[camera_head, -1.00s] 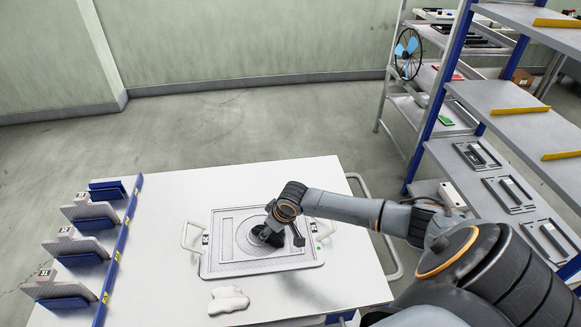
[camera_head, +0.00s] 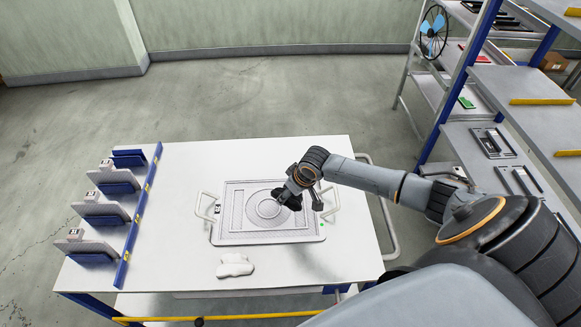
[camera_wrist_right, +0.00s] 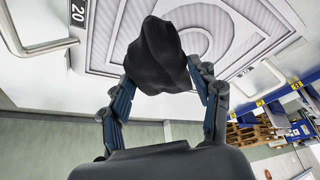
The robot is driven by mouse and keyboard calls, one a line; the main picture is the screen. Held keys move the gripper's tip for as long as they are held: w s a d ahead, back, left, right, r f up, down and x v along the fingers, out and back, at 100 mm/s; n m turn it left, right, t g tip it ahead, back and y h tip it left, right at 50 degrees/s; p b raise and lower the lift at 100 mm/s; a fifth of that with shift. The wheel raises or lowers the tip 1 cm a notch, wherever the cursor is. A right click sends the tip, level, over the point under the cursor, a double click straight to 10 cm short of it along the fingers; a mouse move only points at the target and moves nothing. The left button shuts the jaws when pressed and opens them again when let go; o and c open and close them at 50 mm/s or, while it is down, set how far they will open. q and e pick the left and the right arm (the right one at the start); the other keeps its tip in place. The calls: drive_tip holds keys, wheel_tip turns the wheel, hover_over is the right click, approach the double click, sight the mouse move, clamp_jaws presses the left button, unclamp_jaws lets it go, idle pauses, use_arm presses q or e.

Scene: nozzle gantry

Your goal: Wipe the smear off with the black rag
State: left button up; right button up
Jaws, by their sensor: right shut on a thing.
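The black rag (camera_wrist_right: 158,58) is bunched between the two fingers of my right gripper (camera_wrist_right: 160,90) in the right wrist view. In the head view my right gripper (camera_head: 290,197) is over the right part of the grey plate (camera_head: 275,237), which has rings and straight bars on it and a handle at each side. The rag (camera_head: 286,199) shows there as a small dark lump, and I cannot tell whether it touches the plate. I cannot make out a smear on the visible plate. My left gripper is out of view.
The plate lies on a white table (camera_head: 180,180). A blue rack with several grey and blue parts (camera_head: 138,215) stands at the table's left. Shelving (camera_head: 480,140) stands at the right.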

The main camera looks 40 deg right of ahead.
wheel_tip(320, 180, up, 2)
drive_tip(key=shift+r+p, duration=0.15)
drive_tip(key=shift+p, duration=0.65)
